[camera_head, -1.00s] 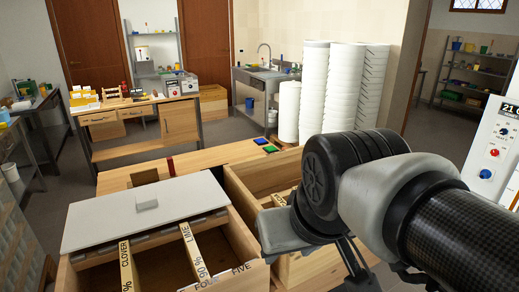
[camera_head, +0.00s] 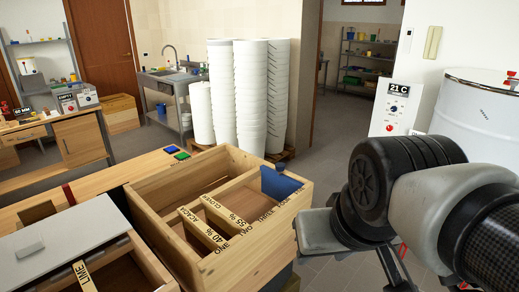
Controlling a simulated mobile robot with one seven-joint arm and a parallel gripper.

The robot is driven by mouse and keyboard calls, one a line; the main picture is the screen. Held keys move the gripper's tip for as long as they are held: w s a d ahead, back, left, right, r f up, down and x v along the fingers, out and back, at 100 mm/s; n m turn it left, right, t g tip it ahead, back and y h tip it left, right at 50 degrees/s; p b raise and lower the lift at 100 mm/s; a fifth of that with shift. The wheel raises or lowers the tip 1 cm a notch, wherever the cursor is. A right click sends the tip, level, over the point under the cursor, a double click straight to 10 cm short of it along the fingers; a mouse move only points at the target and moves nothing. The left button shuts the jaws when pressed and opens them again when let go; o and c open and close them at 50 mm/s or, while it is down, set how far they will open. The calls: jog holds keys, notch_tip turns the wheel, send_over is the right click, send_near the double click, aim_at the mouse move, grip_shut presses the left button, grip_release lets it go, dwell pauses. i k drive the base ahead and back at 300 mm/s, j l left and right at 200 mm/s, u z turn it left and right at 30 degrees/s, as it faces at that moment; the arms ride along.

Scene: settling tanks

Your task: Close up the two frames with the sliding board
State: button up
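An open wooden box (camera_head: 148,210) stands in the middle, partly empty inside. Two wooden frames hang in its left part: one (camera_head: 200,232) reads 40 %, the other (camera_head: 223,217) reads 55 %. The frames are close together with a narrow gap between them. A blue board-like piece (camera_head: 280,183) stands at the box's right end, apart from the frames; it may be the sliding board. My gripper (camera_head: 392,272) is right of the box, mostly hidden by my own arm. Its fingers cannot be made out clearly.
A second wooden box with a light grey lid (camera_head: 42,240) and a LIME frame (camera_head: 84,277) stands at lower left. Green and blue pads (camera_head: 177,153) lie on the wooden bench behind. White stacks (camera_head: 238,100) stand beyond. Floor at right is open before a white drum (camera_head: 480,118).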

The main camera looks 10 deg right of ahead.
aim_at(277, 185)
jog(key=z, duration=0.15)
jog(key=i+l+u, duration=0.1)
jog(key=l+u, duration=0.15)
jog(key=l, duration=0.35)
jog(key=l+u, duration=0.3)
jog(key=l, duration=0.35)
jog(key=i+l+u, duration=0.3)
jog(key=i, duration=0.15)
jog(key=i+l+u, duration=0.3)
jog(key=i+l, duration=0.05)
jog(key=l, duration=0.1)
